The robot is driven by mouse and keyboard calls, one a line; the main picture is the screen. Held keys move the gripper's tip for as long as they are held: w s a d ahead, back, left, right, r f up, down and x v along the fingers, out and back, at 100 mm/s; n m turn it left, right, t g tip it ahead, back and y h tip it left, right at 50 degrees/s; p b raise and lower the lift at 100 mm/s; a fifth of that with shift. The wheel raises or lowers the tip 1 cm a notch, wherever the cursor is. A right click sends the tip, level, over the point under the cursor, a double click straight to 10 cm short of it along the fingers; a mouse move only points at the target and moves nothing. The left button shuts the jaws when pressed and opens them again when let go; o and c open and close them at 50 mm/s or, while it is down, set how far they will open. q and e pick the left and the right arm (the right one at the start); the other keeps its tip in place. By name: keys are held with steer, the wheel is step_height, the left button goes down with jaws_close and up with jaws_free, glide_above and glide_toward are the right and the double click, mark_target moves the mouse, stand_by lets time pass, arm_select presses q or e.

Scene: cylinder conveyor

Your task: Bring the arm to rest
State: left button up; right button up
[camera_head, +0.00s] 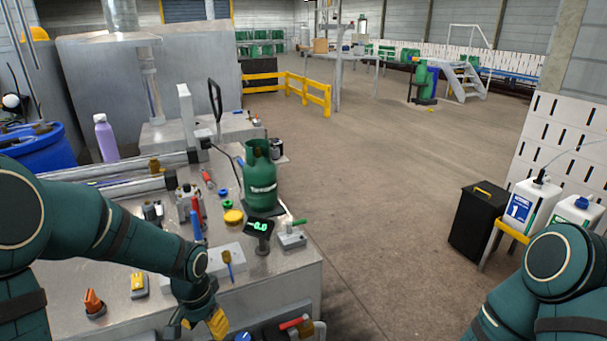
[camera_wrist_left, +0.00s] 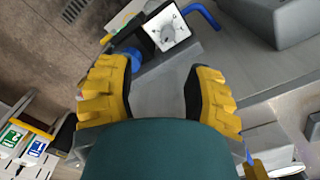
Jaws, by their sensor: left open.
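My left arm reaches over the near end of the metal workbench (camera_head: 290,275). My left gripper (camera_head: 205,326) points down near the bench's front edge, in the lower part of the head view. In the left wrist view its two yellow fingers (camera_wrist_left: 159,95) are spread apart with nothing between them. A white dial (camera_wrist_left: 165,32) and a blue part lie beyond the fingertips there. A green cylinder (camera_head: 261,185) stands upright on the bench, away from my gripper. My right arm shows at the lower right, but its gripper is out of view.
A small display (camera_head: 259,226) stands before the cylinder. Hand tools, a yellow round piece (camera_head: 233,217) and an orange-topped item (camera_head: 94,303) lie on the bench. A black box (camera_head: 479,222) and white jugs (camera_head: 530,203) stand at right. The middle floor is clear.

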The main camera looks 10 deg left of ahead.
arm_select(q)
steer(key=s+d+f+n+h, duration=0.2)
steer(key=s+d+f, duration=0.3)
steer(key=d+f, duration=0.3)
steer(key=s+d+f+n+t+h, duration=0.1)
steer(key=s+d+f+n, duration=0.1)
steer(key=s+d+f, duration=0.3)
steer(key=d+f, duration=0.3)
steer(key=f, duration=0.1)
steer(key=shift+s+d+f+t+h, duration=0.2)
steer(key=shift+d+t+h, duration=0.1)
steer(key=shift+h, duration=0.1)
steer(key=shift+r, duration=0.1)
steer(key=shift+c, duration=0.3)
steer(key=shift+a, duration=0.1)
steer(key=shift+c, duration=0.2)
